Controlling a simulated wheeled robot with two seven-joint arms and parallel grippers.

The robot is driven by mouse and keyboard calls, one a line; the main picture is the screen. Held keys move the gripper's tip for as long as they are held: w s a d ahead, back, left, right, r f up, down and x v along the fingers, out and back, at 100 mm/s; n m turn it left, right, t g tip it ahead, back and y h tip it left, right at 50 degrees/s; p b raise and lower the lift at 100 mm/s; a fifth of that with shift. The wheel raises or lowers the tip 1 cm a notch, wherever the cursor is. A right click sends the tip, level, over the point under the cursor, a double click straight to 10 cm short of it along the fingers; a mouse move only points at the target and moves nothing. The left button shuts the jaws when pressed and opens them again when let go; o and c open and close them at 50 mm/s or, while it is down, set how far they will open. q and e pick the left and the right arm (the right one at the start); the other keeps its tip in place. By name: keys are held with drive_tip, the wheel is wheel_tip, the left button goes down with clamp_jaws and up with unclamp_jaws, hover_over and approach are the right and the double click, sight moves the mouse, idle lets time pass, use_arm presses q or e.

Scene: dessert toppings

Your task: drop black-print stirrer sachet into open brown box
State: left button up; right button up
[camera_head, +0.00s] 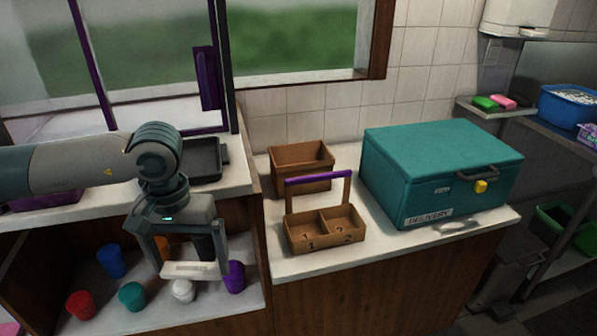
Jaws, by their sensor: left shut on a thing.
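My left gripper (192,265) is shut on a flat white sachet (208,270) with small dark print, which it holds level between its fingertips. It hangs in front of the open shelf at the left, with cups seen behind and below it. The open brown box (316,155) stands on the right counter near the tiled wall, to the right of and beyond my gripper. Its top is open, and its lower front is partly hidden by the caddy. My right gripper is not in view.
A brown two-compartment caddy (324,246) with a purple handle stands in front of the box. A closed teal delivery case (440,165) is on the right. A dark tray (206,160) sits on the left counter. Several coloured cups, one red (80,305), stand on the shelf.

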use_arm(q)
drive_tip(key=s+f, duration=0.4)
drive_tip(key=f, duration=0.2)
drive_tip(key=shift+s, duration=0.4)
drive_tip(key=shift+d, duration=0.1)
